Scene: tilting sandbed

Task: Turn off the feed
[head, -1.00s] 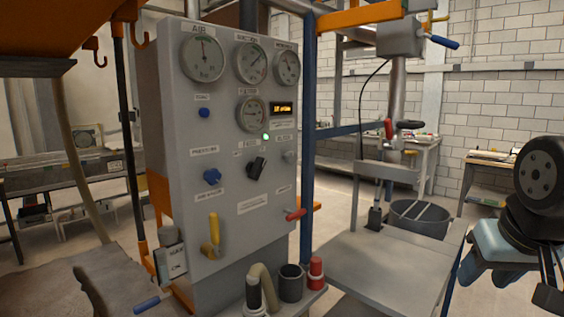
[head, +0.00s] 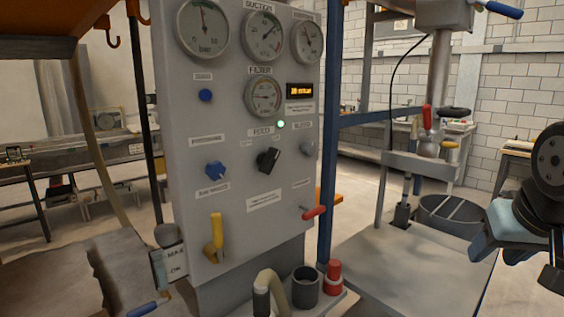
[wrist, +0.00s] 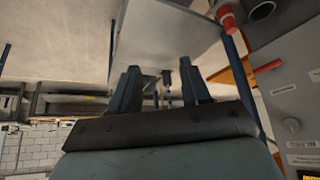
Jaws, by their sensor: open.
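A grey control panel (head: 180,100) stands upright left of centre in the head view. A black rotary knob (head: 268,160) sits mid-panel, turned at a slant, under a small label that seems to read FEED. A green lamp (head: 281,125) is lit just above it. An amber display (head: 299,90) is lit higher up. My gripper is at the far right of the head view, well away from the knob, partly cut off by the frame. In the wrist view my gripper (wrist: 158,88) has its two fingers apart with nothing between them. The panel's edge (wrist: 290,75) shows there at right.
The panel also carries a blue knob (head: 215,170), a yellow lever (head: 216,232), a red-handled valve (head: 314,212) and several gauges. A hose (head: 275,285) and a red fitting (head: 333,275) stand below. A flat grey table (head: 400,262) lies right of the panel.

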